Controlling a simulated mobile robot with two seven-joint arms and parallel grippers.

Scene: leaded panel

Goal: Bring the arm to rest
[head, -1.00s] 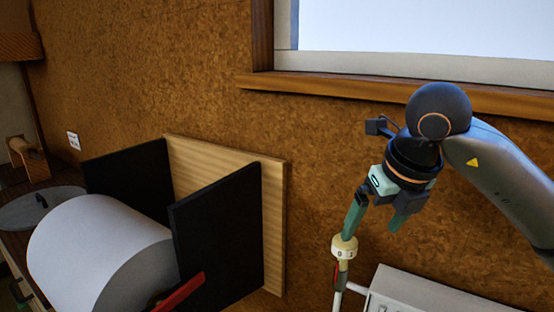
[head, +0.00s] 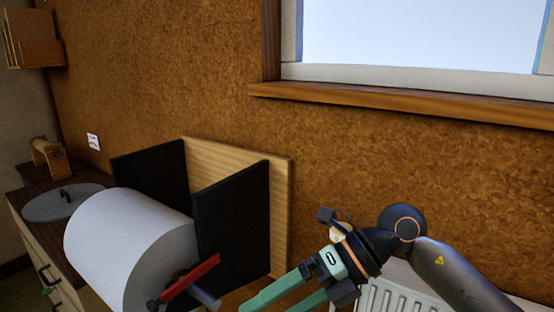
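My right arm comes in from the right. Its gripper (head: 272,304) has teal fingers that point down and left. The fingers are apart, and I see nothing between them. The gripper is in front of the wall, to the right of the large white roll and its black side plates. The lower finger runs to the bottom edge of the picture. My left gripper is not in view.
A white radiator (head: 395,295) is behind and below my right arm. A wooden sill (head: 400,105) runs under the window. The wall above the arm is clear.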

